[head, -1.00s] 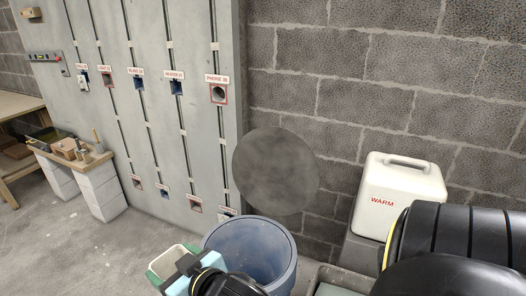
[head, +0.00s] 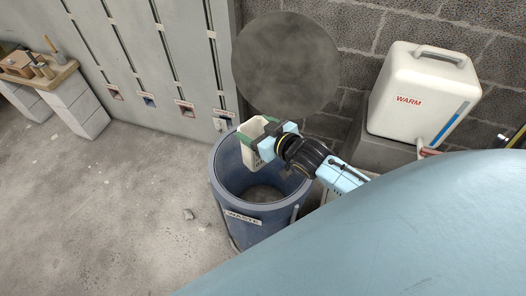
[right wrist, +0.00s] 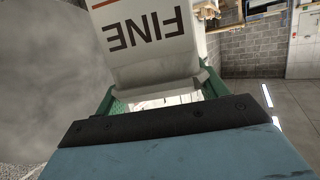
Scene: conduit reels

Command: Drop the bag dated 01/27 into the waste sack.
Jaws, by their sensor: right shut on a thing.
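My right gripper (head: 265,138) is shut on a pale bag (head: 250,158), with a green finger on its side. It holds the bag over the left part of the open mouth of a blue round bin marked WASTE (head: 222,185). In the right wrist view the bag (right wrist: 150,50) is white with an orange stripe and the word FINE upside down, between the green fingers. No date on it can be read. The bin's inside looks grey at the bottom. My left gripper is not in view.
A white container marked WARM (head: 425,85) stands on a grey block (head: 380,150) to the right. A large grey disc (head: 285,62) shows behind the bin against the wall. A bench with tools (head: 40,75) is at the left. The floor (head: 100,210) left of the bin is mostly clear.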

